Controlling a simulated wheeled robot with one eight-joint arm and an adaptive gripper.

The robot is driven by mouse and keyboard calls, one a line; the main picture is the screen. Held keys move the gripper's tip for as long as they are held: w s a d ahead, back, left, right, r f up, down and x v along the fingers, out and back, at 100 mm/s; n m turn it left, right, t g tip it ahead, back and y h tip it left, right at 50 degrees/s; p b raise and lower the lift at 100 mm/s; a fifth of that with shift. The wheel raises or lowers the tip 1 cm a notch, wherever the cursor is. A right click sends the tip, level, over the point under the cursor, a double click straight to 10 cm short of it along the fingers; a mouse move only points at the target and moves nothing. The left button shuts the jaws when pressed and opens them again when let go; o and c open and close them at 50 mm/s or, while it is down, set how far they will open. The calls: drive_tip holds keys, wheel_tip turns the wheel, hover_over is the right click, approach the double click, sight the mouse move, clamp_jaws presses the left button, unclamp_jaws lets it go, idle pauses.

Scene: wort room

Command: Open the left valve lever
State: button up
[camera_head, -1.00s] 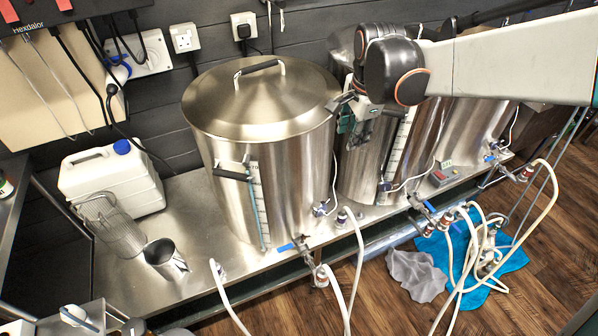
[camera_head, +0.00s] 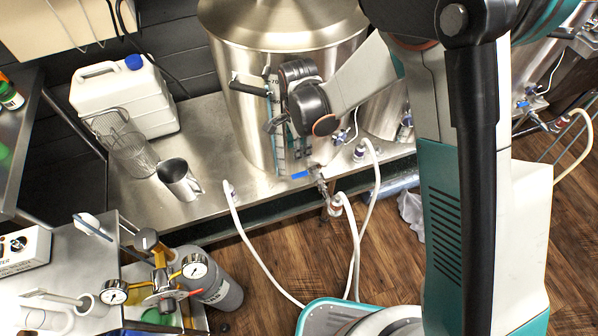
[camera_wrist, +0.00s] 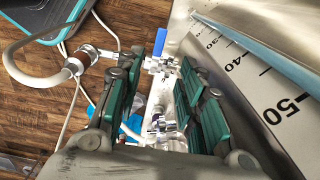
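The left valve lever (camera_head: 300,175) is a small blue handle on the metal valve (camera_head: 320,180) low on the front of the left steel kettle (camera_head: 240,90). It points left in the head view. In the wrist view the blue lever (camera_wrist: 159,42) shows beyond the fingertips, with the metal valve body (camera_wrist: 163,66) below it. My gripper (camera_head: 283,128) is in front of the kettle, above the lever and apart from it. In the wrist view my gripper (camera_wrist: 160,75) is open, its teal pads wide apart with nothing held between them.
A white hose (camera_head: 352,245) hangs from the valve. Close beside my gripper are the kettle wall and its level scale (camera_wrist: 265,95). A gas cylinder with gauges (camera_head: 215,285) stands at front left.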

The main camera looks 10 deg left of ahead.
sight(299, 175)
wheel_tip(299, 175, down, 13)
drive_tip(key=b, duration=0.5)
drive_tip(key=shift+f, duration=0.1)
clamp_jaws()
